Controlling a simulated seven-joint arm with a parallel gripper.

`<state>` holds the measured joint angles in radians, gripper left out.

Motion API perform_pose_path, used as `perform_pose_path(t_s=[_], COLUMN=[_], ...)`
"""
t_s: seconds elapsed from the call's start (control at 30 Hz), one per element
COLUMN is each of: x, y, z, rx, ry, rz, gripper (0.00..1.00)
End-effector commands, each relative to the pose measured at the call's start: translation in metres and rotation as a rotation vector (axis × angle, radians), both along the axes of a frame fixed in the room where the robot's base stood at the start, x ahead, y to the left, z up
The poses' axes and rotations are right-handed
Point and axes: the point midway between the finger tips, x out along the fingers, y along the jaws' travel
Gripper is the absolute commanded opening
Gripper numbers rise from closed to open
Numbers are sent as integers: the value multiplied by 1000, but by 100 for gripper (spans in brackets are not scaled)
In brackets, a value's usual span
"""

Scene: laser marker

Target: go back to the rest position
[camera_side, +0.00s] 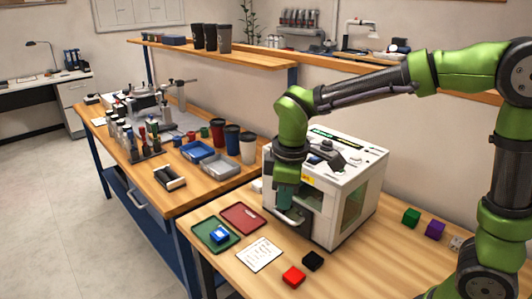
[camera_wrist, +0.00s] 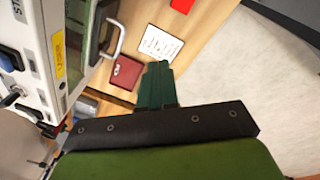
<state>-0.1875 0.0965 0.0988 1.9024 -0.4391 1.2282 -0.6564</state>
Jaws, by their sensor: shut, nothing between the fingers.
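My gripper (camera_side: 287,208) hangs in front of the white laser marker (camera_side: 352,196), close to its front and door handle. Its green fingers are together and empty; they also show in the wrist view (camera_wrist: 157,72). In the side view the gripper hides part of the machine's front. In the wrist view the laser marker (camera_wrist: 40,50) stands on the left, with its metal handle (camera_wrist: 119,42) left of my fingers. I cannot tell whether the fingers touch the handle.
A red block (camera_side: 293,276) and black block (camera_side: 313,260) lie in front. Green (camera_side: 411,216) and purple (camera_side: 435,229) blocks lie right.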

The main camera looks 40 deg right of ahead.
Motion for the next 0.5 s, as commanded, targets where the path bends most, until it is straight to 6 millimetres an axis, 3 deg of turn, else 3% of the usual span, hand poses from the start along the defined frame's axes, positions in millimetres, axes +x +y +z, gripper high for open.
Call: perform_pose_path(t_s=[0.1, 0.3, 0.5], x=[-34, -85, -118], y=[-15, -36, -48], z=[17, 33, 42], rx=[137, 383, 538], ry=[-100, -239, -338], rz=[-307, -740, -913], gripper=[0, 0, 0])
